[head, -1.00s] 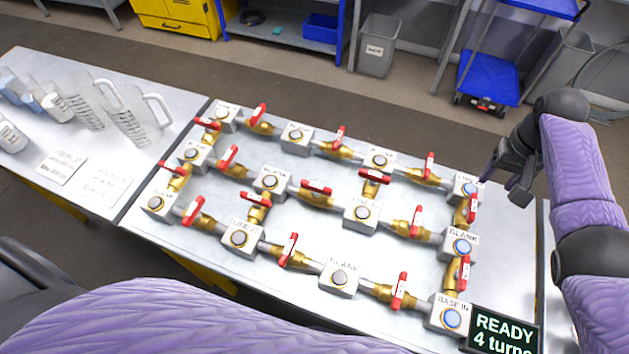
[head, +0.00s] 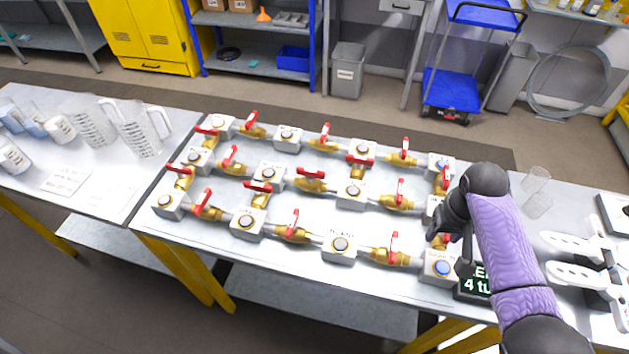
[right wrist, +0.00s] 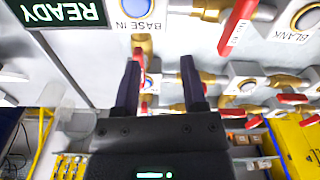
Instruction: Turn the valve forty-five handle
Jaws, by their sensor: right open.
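Several brass valves with red handles join grey blocks with round buttons on the table. No number on them is legible, so I cannot tell which is forty-five. My right gripper (right wrist: 160,72) is open at the panel's right end, near the BASE IN block (head: 440,267), also in the right wrist view (right wrist: 137,18). One brass valve (right wrist: 143,45) and its red handle show beyond the fingers; no contact is visible. In the head view the gripper and arm partly hide that valve. Another red handle (head: 394,246) stands left of BASE IN. My left gripper is out of view.
A dark display (right wrist: 62,12) reading READY sits beside BASE IN. Jugs (head: 140,130) stand on the left table (head: 100,200).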

